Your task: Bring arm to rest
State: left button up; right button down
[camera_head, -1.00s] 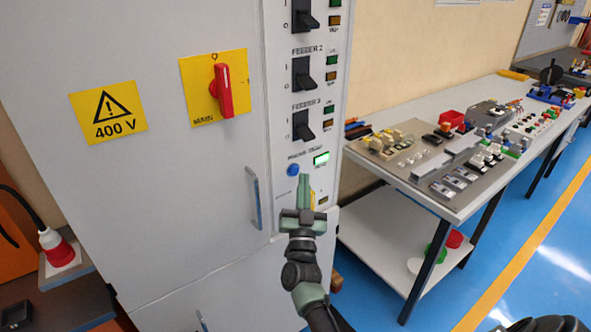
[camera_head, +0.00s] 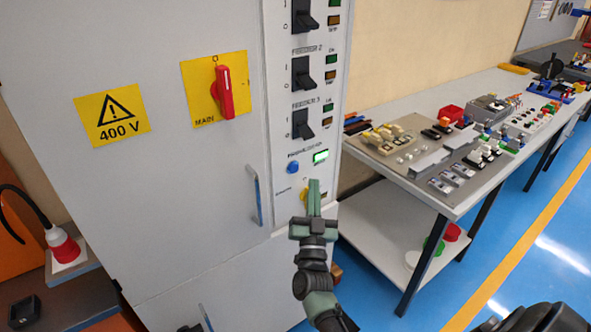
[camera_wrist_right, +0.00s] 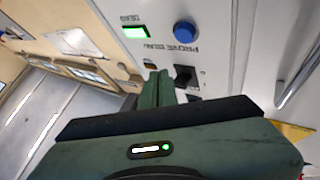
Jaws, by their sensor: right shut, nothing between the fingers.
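My right gripper (camera_head: 314,195) is shut and empty, its green fingers pointing up in front of the lower part of the cabinet's control panel. In the right wrist view its closed fingers (camera_wrist_right: 157,92) cover part of the panel below the blue button (camera_wrist_right: 184,32) and the lit green lamp (camera_wrist_right: 135,32). In the head view the blue button (camera_head: 293,167) and lit lamp (camera_head: 321,156) are just above the fingertips. I cannot tell the exact gap to the panel. A dark form, probably my own arm, shows at the bottom right. My left gripper is not in view.
The grey cabinet (camera_head: 180,200) carries a red main switch (camera_head: 224,92), black feeder switches (camera_head: 302,73) and a door handle (camera_head: 254,195). A long table (camera_head: 360,165) with electrical parts stands to the right. Blue floor (camera_head: 490,240) is clear beside it.

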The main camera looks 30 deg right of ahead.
jog(key=a+f+n+g+y, duration=0.1)
jog(key=a+f+n+y, duration=0.25)
jog(key=f, duration=0.55)
jog(key=a+f+n+g+y, duration=0.15)
jog(key=a+f+y, duration=0.3)
jog(key=f, duration=0.45)
jog(key=s+a+f+n+g+y, duration=0.25)
jog(key=s+f, duration=0.35)
jog(key=f, duration=0.5)
jog(key=s+a+f+n+g+y, duration=0.1)
jog(key=s+a+f+g+y, duration=0.25)
jog(key=f, duration=0.75)
jog(key=s+a+f+n+g, duration=0.1)
jog(key=s+f+g, duration=0.1)
jog(key=s+f, duration=0.5)
jog(key=s+a+f+n+g, duration=0.15)
jog(key=s+f, duration=0.35)
jog(key=s, duration=0.5)
jog(key=s+d+f+g, duration=0.1)
jog(key=s+f+g, duration=0.2)
jog(key=s, duration=0.8)
jog(key=s+d+f+g+h, duration=0.1)
jog(key=s+d+f+g, duration=0.1)
jog(key=s, duration=1)
notch_tip(320, 180, down, 3)
jog(key=shift+r+n+g, duration=0.15)
jog(key=shift+n+g, duration=0.15)
jog(key=shift+g, duration=0.6)
